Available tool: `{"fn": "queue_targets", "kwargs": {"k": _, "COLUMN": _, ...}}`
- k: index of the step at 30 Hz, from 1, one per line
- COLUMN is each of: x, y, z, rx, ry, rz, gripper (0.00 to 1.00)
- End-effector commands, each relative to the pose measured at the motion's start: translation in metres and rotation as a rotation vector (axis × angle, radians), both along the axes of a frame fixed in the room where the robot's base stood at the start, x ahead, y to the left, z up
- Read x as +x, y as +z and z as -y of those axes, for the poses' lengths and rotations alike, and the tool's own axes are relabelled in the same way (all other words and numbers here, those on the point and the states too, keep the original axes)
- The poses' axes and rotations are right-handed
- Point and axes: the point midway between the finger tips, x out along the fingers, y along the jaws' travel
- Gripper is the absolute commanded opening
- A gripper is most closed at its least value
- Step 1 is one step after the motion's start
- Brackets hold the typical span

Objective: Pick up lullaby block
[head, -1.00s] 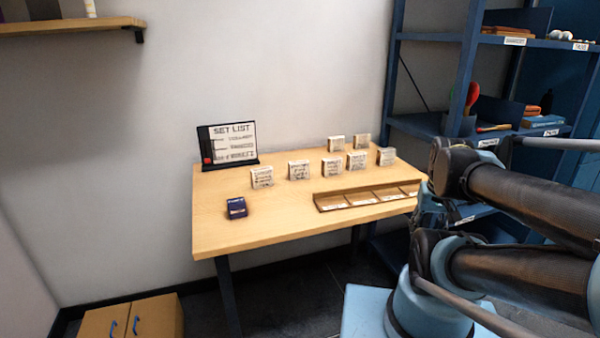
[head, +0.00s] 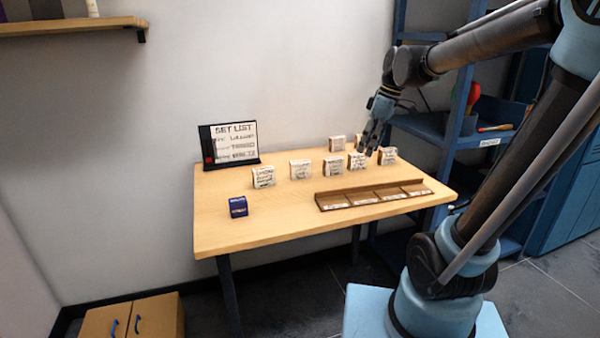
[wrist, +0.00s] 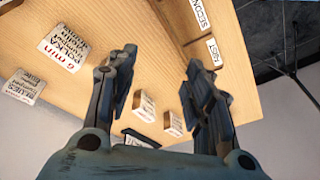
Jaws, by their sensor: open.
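Several small white blocks with printed faces stand on the wooden table (head: 222,236). Their print is too blurred in the head view to tell which is the lullaby block. In the wrist view one block (wrist: 63,48) reads "6 min POLKA" and another (wrist: 22,88) seems to read "BLUES". Two more blocks (wrist: 144,105) (wrist: 172,123) show in the gap between my fingers, farther off, faces unreadable. My gripper (head: 371,144) is open and empty, above the right-hand blocks, and partly hides some of them. In the wrist view my gripper (wrist: 160,82) shows its two fingers spread apart.
A brown tray (head: 375,188) with labelled slots lies at the table's front right. A black-framed set list board (head: 233,144) stands at the back left. A small dark blue box (head: 238,206) sits at the front left. A blue shelf unit (head: 462,110) stands right of the table.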

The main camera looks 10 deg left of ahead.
Motion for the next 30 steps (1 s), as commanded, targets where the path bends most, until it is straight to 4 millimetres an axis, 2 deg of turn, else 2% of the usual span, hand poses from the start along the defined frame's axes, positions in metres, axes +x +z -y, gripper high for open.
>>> {"fn": "queue_targets", "kwargs": {"k": 3, "x": 0.025, "y": 0.014, "z": -0.038, "rx": 0.030, "ry": 0.175, "rz": 0.009, "gripper": 0.47}}
{"fn": "queue_targets", "kwargs": {"k": 9, "x": 0.058, "y": 0.028, "z": -0.101, "rx": 0.086, "ry": 0.461, "rz": 0.030, "gripper": 0.47}}
{"fn": "queue_targets", "kwargs": {"k": 15, "x": 0.078, "y": 0.033, "z": -0.147, "rx": 0.134, "ry": 0.662, "rz": 0.050, "gripper": 0.47}}
{"fn": "queue_targets", "kwargs": {"k": 18, "x": 0.082, "y": 0.034, "z": -0.160, "rx": 0.148, "ry": 0.718, "rz": 0.056, "gripper": 0.47}}
{"fn": "queue_targets", "kwargs": {"k": 23, "x": 0.083, "y": 0.028, "z": -0.170, "rx": 0.156, "ry": 0.751, "rz": 0.061, "gripper": 0.47}}
{"fn": "queue_targets", "kwargs": {"k": 30, "x": 0.077, "y": -0.008, "z": -0.183, "rx": 0.156, "ry": 0.751, "rz": 0.061, "gripper": 0.47}}
